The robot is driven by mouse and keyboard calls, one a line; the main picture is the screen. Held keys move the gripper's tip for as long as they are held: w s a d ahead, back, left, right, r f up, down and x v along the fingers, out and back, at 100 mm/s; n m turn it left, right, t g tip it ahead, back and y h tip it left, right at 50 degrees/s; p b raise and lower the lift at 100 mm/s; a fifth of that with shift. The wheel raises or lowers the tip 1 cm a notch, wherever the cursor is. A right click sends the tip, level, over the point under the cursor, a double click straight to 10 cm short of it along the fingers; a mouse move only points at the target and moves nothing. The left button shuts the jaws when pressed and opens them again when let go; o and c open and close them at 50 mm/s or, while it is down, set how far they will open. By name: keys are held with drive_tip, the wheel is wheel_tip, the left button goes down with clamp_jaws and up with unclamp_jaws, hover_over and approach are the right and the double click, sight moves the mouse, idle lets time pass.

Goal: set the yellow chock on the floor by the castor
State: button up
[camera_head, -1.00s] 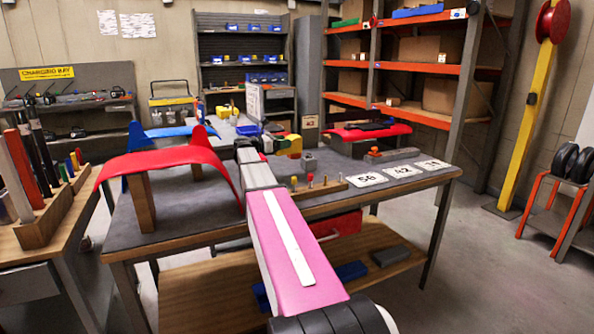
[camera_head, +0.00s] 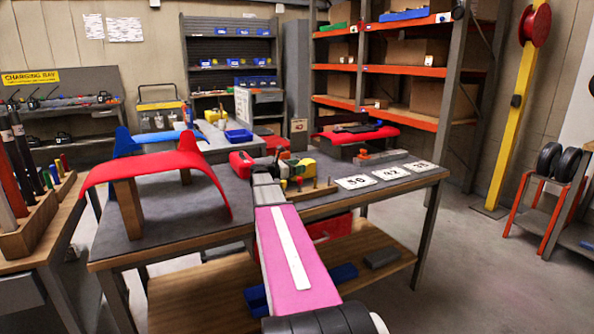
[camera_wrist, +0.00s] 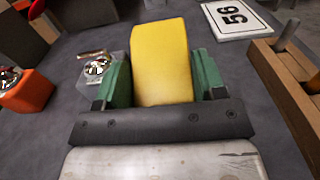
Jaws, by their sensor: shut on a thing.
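The yellow chock (camera_wrist: 160,55) fills the space between the green finger pads of my gripper (camera_wrist: 162,82) in the wrist view. My gripper is shut on it, above the grey bench top. In the head view my gripper (camera_head: 297,168) is small, over the far middle of the bench, with yellow and green parts showing. The chock's underside is hidden.
The bench (camera_head: 165,215) carries a red curved panel (camera_head: 165,165), a wooden peg rack and number cards (camera_head: 357,182). In the wrist view, a grey block (camera_wrist: 98,70) and an orange block (camera_wrist: 26,92) stand left of the chock. Open floor (camera_head: 450,270) lies to the right.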

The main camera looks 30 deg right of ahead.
drive_tip(key=shift+f, duration=0.55)
drive_tip(key=o, duration=0.8)
drive_tip(key=shift+f, duration=0.15)
